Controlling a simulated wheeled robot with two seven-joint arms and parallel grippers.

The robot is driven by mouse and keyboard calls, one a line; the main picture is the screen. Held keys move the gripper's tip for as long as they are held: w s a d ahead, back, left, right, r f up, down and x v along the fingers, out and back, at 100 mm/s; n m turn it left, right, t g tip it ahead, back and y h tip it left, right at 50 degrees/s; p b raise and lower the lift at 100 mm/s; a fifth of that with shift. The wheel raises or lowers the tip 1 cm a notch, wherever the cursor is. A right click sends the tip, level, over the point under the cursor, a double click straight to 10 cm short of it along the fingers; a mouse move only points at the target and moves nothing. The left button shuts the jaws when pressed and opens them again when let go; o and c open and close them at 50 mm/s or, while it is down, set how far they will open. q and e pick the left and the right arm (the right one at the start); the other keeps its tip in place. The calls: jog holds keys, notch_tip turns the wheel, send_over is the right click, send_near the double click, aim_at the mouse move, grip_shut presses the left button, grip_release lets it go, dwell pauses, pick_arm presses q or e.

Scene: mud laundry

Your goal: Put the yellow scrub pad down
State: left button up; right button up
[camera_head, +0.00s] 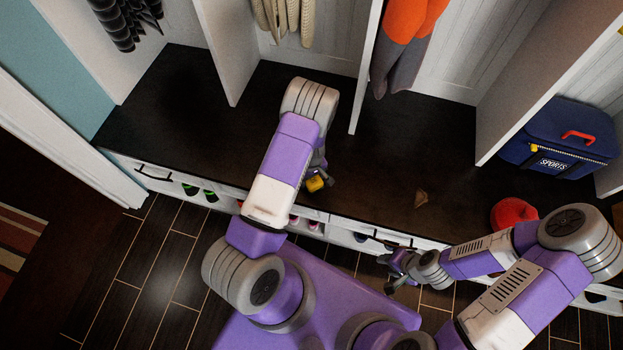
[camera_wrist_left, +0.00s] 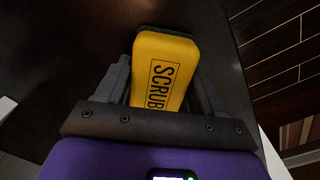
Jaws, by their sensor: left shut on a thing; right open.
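The yellow scrub pad (camera_wrist_left: 165,75) has black "SCRUB" lettering and a dark underside. In the left wrist view it sits between the two fingers of my left gripper (camera_wrist_left: 160,90), which is shut on it. In the head view the pad (camera_head: 315,183) shows as a small yellow patch at my left gripper (camera_head: 318,180), over the front part of the dark bench top (camera_head: 190,100). I cannot tell whether the pad touches the bench. My right gripper (camera_head: 390,268) is open and empty, low in front of the bench near its front edge.
A brown piece (camera_head: 421,198) lies on the bench right of the pad. A red rounded object (camera_head: 513,213) and a blue sports bag (camera_head: 560,140) are further right. White dividers (camera_head: 228,50) rise behind. Bare bench lies left of my left arm. Shoes fill cubbies below.

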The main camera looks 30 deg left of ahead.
pick_arm(q)
jog(key=shift+f, duration=0.1)
jog(key=o, duration=0.5)
jog(key=shift+f, duration=0.25)
jog(key=o, duration=0.4)
